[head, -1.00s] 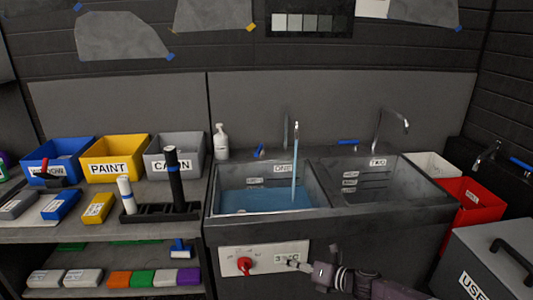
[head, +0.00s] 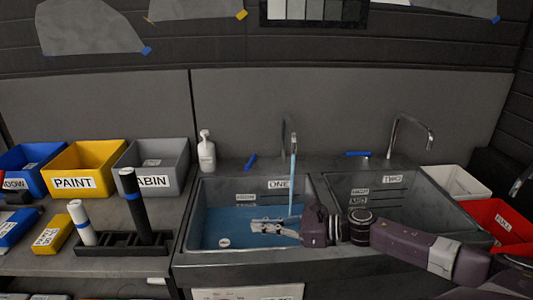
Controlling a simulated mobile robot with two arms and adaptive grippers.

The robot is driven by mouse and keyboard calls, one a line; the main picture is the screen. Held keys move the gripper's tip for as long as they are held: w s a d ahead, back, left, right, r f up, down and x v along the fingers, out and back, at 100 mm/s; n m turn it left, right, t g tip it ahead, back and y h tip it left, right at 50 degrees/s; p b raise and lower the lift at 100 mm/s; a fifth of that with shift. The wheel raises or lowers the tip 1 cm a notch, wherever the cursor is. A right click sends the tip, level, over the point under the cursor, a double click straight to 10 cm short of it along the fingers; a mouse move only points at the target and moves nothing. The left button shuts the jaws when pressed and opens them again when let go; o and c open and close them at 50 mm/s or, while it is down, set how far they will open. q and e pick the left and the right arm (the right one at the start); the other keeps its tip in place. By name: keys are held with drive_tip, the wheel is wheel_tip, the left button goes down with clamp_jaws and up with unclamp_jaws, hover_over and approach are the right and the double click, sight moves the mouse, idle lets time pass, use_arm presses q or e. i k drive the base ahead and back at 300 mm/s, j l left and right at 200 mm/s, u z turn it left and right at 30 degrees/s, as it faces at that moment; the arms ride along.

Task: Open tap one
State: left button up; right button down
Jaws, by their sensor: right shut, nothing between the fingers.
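Tap one (head: 284,130) stands behind the left basin (head: 188,235), which has the label "ONE" (head: 279,184). A stream of water (head: 292,185) runs from its spout into blue water (head: 225,222) in the basin. Its blue lever (head: 250,162) is angled on the ledge, left of the spout. My right gripper (head: 255,227) is shut and empty, reaching in from the right over basin one, left of the stream. Whether it touches the water I cannot tell. It is apart from the lever in the picture. My left gripper is out of view.
Tap two (head: 408,123) stands behind the right basin "TWO", with its blue lever (head: 358,154) lying sideways and no stream. A white soap bottle (head: 206,152) stands left of tap one. Bins and bottles fill the left shelf; a red bin (head: 495,222) is at right.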

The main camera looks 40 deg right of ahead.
sight(252, 162)
drive_tip(key=i+l, duration=0.15)
drive_tip(key=l, duration=0.25)
drive_tip(key=i+l, duration=0.15)
drive_tip(key=l, duration=0.2)
drive_tip(key=i+l, duration=0.15)
drive_tip(key=l, duration=0.25)
drive_tip(key=i+l, duration=0.15)
drive_tip(key=l, duration=0.2)
